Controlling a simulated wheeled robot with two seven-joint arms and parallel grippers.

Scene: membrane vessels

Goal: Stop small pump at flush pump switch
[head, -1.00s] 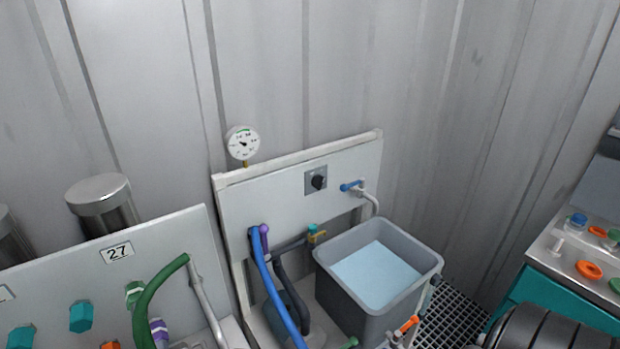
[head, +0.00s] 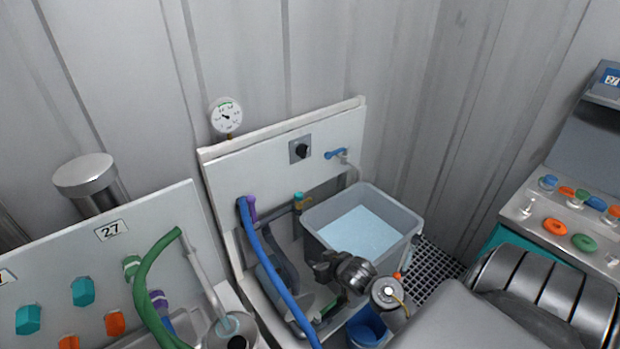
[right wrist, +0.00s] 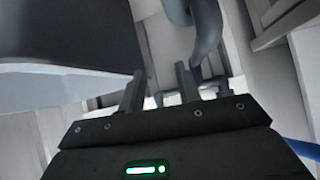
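The flush pump switch is a black rotary knob (head: 301,150) on a small grey plate, set in the white upright panel (head: 270,165) in the head view. My right gripper (head: 320,268) is low in front of the panel, below and apart from the switch, beside the grey water tub (head: 402,238). In the right wrist view my right gripper (right wrist: 158,75) has its two fingers apart with nothing between them. A grey hose (right wrist: 207,35) lies beyond the fingers there. The switch is not recognisable in that view. My left gripper is not in view.
A blue hose (head: 262,255) and a purple fitting stand left of the tub. A blue-handled tap (head: 335,154) is right of the switch. A pressure gauge (head: 226,116) stands above the panel. A panel marked 27 (head: 140,240) is at left. The space before the switch is clear.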

